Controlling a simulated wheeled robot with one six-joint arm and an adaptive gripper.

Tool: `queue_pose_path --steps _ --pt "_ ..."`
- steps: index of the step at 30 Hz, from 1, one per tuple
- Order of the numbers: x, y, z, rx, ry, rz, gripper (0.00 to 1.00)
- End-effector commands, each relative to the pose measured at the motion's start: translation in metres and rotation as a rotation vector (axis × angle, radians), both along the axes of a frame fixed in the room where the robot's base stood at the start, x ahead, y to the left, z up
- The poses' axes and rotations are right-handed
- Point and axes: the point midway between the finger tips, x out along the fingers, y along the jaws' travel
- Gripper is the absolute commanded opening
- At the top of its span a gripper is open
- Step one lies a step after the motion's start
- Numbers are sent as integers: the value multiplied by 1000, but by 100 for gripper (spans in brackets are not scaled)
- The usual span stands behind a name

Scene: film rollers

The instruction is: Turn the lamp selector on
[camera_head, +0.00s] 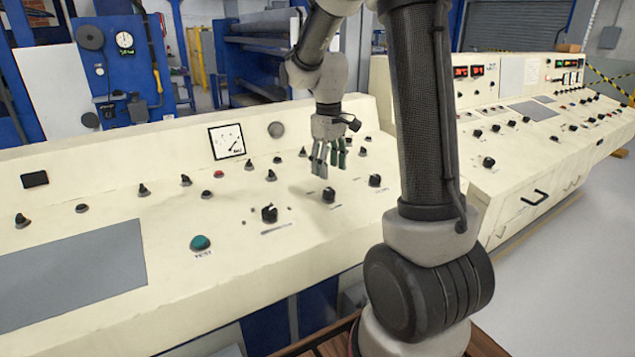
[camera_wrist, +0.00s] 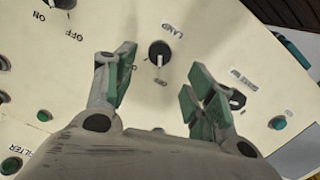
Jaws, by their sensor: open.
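The lamp selector is a round black knob (camera_wrist: 160,53) with a white pointer, marked LAMP, in the upper middle of the wrist view. Its pointer faces down in that view, and the small labels beside it are hard to read. In the head view it appears to be the black knob (camera_head: 329,195) just below my gripper (camera_head: 329,168). My gripper also shows in the wrist view (camera_wrist: 160,75), its green-padded fingers spread apart and empty. The knob lies ahead of the gap between them. The fingers look apart from the panel, with no contact visible.
Another black knob (camera_wrist: 237,98) is partly hidden behind the right finger. An ON/OFF knob (camera_wrist: 62,3) is at the upper left. Neighbouring knobs (camera_head: 375,180) (camera_head: 269,213) and a green TEST button (camera_head: 200,243) stand on the cream console (camera_head: 300,265).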

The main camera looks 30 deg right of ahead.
Motion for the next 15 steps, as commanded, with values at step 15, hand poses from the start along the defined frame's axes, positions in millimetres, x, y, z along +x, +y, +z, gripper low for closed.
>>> queue_pose_path --steps 15 --pt "1 -2 -57 -1 -1 45 54"
